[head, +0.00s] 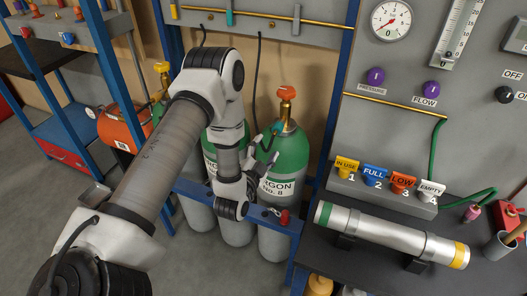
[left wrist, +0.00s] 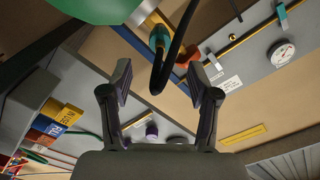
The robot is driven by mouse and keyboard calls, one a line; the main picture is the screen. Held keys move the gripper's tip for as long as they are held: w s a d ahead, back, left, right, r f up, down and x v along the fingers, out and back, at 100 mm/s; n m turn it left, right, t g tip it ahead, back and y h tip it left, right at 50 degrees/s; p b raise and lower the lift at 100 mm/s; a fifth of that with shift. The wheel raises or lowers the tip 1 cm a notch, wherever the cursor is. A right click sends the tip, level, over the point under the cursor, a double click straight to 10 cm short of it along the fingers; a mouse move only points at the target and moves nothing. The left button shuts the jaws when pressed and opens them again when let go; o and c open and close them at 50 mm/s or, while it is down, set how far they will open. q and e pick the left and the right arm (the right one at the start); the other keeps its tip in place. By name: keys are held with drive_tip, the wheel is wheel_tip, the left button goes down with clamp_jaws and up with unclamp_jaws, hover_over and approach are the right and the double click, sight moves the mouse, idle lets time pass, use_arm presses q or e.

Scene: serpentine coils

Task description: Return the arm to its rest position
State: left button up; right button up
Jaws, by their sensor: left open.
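My left arm reaches across the head view from the lower left. My left gripper (head: 267,146) is open at the green-topped argon cylinder No. 8 (head: 290,152), in front of its shoulder and label. In the left wrist view the two fingers of the left gripper (left wrist: 160,84) stand apart with nothing held between them. A black hose (left wrist: 167,75) hangs beyond the fingertips there, and a green cylinder top (left wrist: 95,8) fills the upper left corner. I cannot tell whether a finger touches the cylinder. My right gripper is not in view.
A blue rail (head: 262,213) runs before the cylinders. To the right, a dark bench (head: 340,258) bears a silver tube (head: 390,236) and several coloured tags (head: 373,175) beneath a gauge panel. A blue shelf (head: 75,132) stands at left. The grey floor at left is clear.

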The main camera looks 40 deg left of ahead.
use_arm(q)
drive_tip(key=s+d+f+m+g+h, duration=0.1)
drive_tip(key=s+d+f+g+h, duration=0.4)
drive_tip(key=s+d+f, duration=0.6)
drive_tip(key=s+f+n+g, duration=0.3)
drive_tip(key=s+g, duration=0.3)
drive_tip(key=s, duration=0.3)
drive_tip(key=s+d+f+n+g, duration=0.1)
drive_tip(key=s+f+n+g, duration=0.3)
drive_tip(key=s, duration=0.6)
drive_tip(key=shift+d+f+n+g+y, duration=0.25)
drive_tip(key=shift+f+g, duration=0.55)
drive_tip(key=shift+g, duration=0.4)
drive_tip(key=shift+s, duration=0.1)
